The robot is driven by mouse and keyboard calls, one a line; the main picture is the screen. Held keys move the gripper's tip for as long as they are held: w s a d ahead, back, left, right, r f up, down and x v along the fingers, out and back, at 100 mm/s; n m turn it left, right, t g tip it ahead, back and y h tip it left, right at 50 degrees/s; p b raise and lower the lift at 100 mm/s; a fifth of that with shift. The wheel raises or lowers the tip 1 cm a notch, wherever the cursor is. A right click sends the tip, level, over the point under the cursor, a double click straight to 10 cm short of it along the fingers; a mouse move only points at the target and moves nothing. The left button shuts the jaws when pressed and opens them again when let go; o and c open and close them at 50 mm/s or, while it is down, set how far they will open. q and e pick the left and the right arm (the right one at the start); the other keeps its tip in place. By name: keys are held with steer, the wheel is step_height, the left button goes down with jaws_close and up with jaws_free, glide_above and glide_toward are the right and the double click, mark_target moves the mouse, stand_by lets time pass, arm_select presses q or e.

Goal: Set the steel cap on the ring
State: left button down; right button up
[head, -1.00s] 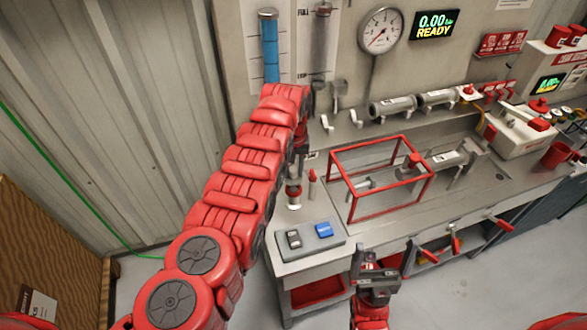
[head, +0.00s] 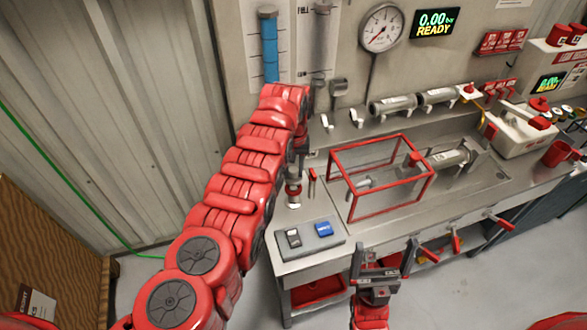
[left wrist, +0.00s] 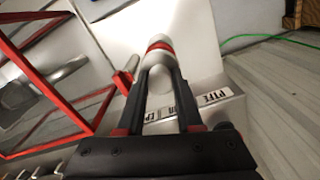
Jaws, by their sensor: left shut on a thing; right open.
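My left gripper (head: 294,168) points down over the left end of the bench. In the left wrist view, its two dark fingers (left wrist: 160,90) are shut on a pale steel piece, which looks like the steel cap (left wrist: 158,78). A red band, which looks like the ring (left wrist: 160,46), shows right at the cap's far side, with a pale round part beyond it. I cannot tell whether cap and ring touch. In the head view, the red band (head: 293,189) shows small below the fingers. My right gripper (head: 384,256) is open and empty in front of the bench.
A thin red post (head: 312,183) stands close beside the held piece. A red-framed cage (head: 388,209) stands to the right, around steel fittings. The left wall is near my arm.

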mark_target(293, 178)
arm_select(q)
steer(key=shift+f, duration=0.1)
steer(key=shift+f+b, duration=0.8)
steer(key=shift+b, duration=0.1)
steer(key=shift+f, duration=0.25)
stand_by(0.3)
steer(key=shift+f+b, duration=0.35)
steer(key=shift+b, duration=0.15)
steer(key=shift+f, duration=0.1)
steer(key=shift+f+b, duration=0.3)
steer(key=shift+b, duration=0.15)
stand_by(0.4)
steer(key=c, duration=0.5)
jaws_free()
